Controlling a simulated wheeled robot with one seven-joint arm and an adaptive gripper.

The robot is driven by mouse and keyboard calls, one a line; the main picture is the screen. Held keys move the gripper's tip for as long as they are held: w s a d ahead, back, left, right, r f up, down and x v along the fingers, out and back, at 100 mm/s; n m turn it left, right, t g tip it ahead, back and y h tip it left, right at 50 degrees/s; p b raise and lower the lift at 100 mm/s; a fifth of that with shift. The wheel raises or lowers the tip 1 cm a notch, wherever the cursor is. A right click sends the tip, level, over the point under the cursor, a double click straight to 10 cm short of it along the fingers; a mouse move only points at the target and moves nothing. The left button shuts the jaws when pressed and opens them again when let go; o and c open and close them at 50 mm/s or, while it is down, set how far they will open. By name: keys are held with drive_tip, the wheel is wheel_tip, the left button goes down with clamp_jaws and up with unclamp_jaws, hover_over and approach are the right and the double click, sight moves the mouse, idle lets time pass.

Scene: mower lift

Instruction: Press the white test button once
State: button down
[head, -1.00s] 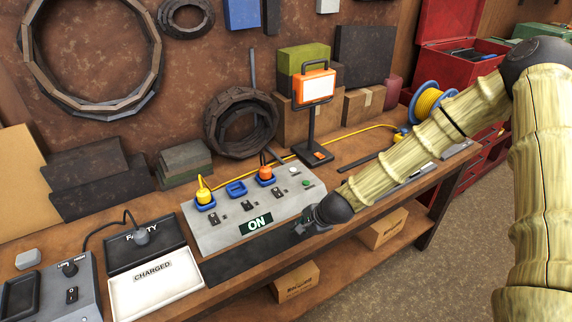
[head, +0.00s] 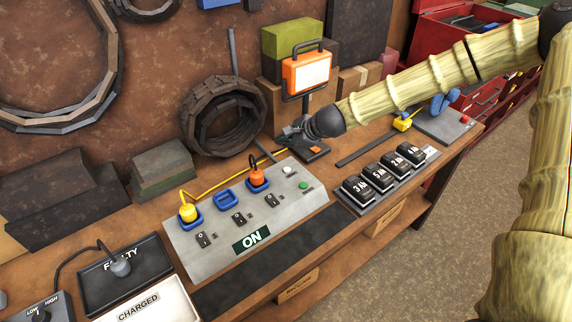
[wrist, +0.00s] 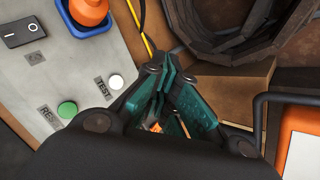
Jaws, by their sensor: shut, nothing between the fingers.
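The white test button (head: 288,170) is a small round button near the top right corner of the grey socket panel (head: 215,262). In the wrist view the white button (wrist: 116,82) sits beside a "TEST" label, just left of my fingers. A green button (head: 304,185) is near it, by a partly hidden label. My gripper (head: 290,136) is shut and empty, above and behind the panel's far right corner. In the wrist view its teal fingertips (wrist: 168,75) are together, to the right of the white button and apart from it.
An orange work lamp (head: 307,72) stands just behind my gripper. An orange plug (head: 256,172) and a yellow plug (head: 188,208) sit in blue sockets. A yellow cable runs behind the panel. A rack of black batteries (head: 380,178) lies to the right. A tyre (head: 222,118) leans behind.

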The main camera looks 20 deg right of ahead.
sight(285, 171)
drive_tip(key=shift+w+a+f, duration=0.15)
drive_tip(key=shift+f, duration=0.05)
wheel_tip(285, 171, down, 9)
drive_tip(key=b, duration=0.6)
drive_tip(key=shift+r+b, duration=0.15)
drive_tip(key=shift+b, duration=0.25)
idle(1.2)
drive_tip(key=shift+f+b, duration=0.4)
drive_tip(key=shift+f+b, duration=0.35)
drive_tip(key=shift+f, duration=0.05)
idle(0.7)
drive_tip(key=shift+r, duration=0.15)
drive_tip(key=shift+r+p, duration=0.65)
drive_tip(key=shift+r, duration=0.05)
